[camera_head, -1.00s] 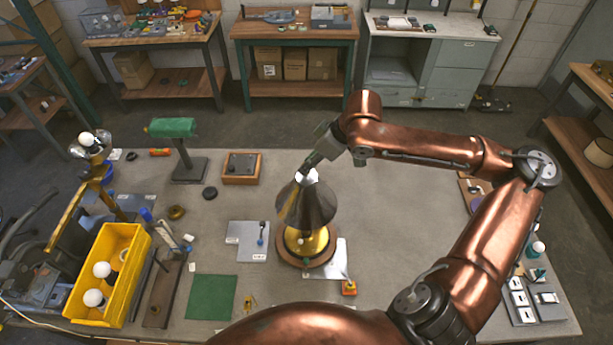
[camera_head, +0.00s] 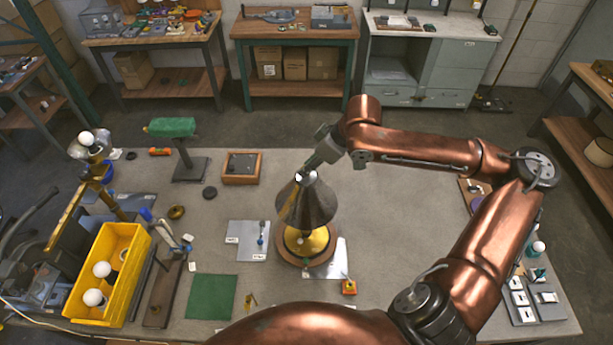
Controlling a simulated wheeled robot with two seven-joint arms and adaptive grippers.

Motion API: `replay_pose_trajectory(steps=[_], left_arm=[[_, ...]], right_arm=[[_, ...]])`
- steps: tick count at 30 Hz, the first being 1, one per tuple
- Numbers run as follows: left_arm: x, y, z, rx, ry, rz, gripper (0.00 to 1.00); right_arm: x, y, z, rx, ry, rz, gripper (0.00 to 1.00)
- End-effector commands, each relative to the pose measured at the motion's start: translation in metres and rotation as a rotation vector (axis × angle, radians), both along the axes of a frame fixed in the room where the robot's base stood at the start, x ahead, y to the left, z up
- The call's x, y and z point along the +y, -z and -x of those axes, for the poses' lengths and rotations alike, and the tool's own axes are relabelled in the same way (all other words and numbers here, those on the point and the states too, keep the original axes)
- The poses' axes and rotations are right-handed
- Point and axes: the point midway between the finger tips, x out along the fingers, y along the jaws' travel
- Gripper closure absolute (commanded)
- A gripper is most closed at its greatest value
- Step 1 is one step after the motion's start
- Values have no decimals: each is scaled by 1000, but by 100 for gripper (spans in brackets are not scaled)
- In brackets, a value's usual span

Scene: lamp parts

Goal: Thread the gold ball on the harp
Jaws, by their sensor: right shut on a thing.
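The lamp stands upright on the table, with a dark grey cone shade (camera_head: 307,204) over a gold body (camera_head: 306,240) and a round wooden base (camera_head: 326,266). My right gripper (camera_head: 305,172) points down and left at the top of the shade. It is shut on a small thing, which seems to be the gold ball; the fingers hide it. The harp is hidden by the shade and gripper, so I cannot tell whether ball and harp touch. My left gripper is not in view.
A yellow bin (camera_head: 112,262) with white bulbs and a tall gold lamp stand (camera_head: 70,212) are at left. A green-topped stand (camera_head: 183,150) and a wooden tray (camera_head: 242,168) stand behind. A green mat (camera_head: 212,297) lies in front.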

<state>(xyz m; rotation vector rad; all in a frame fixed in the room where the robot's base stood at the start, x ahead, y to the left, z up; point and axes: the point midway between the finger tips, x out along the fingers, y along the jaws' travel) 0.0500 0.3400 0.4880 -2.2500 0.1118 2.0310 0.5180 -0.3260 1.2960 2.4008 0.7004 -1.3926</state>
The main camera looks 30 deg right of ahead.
Motion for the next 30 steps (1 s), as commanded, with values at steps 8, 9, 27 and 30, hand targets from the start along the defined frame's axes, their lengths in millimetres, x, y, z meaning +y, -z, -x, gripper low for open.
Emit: replay_pose_trajectory(steps=[8,9,27,30], left_arm=[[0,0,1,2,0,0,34],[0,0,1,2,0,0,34],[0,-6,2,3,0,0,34],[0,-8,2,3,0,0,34]], right_arm=[[0,3,0,0,0,-1,96],[0,3,0,0,0,-1,96],[0,2,1,0,0,0,96],[0,2,1,0,0,0,96]])
